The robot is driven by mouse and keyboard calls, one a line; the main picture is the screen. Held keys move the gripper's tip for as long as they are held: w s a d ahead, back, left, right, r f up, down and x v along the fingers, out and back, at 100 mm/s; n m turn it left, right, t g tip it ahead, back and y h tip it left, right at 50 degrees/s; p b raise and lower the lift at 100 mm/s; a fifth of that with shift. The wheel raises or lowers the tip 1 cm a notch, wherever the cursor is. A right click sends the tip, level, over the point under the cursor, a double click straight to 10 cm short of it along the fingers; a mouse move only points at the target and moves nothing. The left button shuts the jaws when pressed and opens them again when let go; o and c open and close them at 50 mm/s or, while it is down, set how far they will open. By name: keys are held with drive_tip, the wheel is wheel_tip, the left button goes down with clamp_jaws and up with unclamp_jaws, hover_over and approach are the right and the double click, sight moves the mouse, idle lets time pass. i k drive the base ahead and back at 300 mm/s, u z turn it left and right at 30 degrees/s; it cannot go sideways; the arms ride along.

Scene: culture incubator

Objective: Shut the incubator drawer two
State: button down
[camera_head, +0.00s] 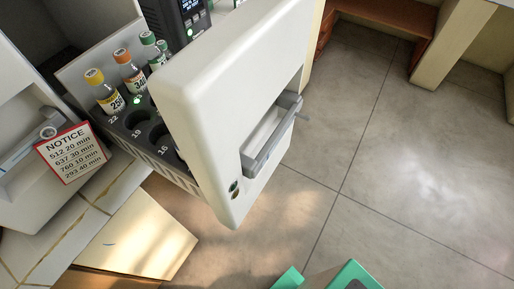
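The incubator drawer stands pulled out, with a thick white front panel (220,90) facing right and a grey bar handle (273,135) on it. Behind the panel, its dark rack (172,172) has numbered round holes and holds bottles with yellow (105,95), orange (128,70) and green caps. Which drawer number this is cannot be read. Green parts of my gripper (322,279) show at the bottom edge, below the handle and apart from it. Most of the gripper is cut off, so its opening is unclear.
Another white front with a grey handle (25,148) and a red-edged notice (72,153) is at left. A dark display device (185,20) rises behind the panel. A pale box (135,240) lies below the drawer. The tiled floor (400,180) at right is clear.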

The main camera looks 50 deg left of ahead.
sight(230, 101)
drive_tip(key=u, duration=0.05)
drive_tip(key=k, duration=0.8)
drive_tip(key=u, duration=1.65)
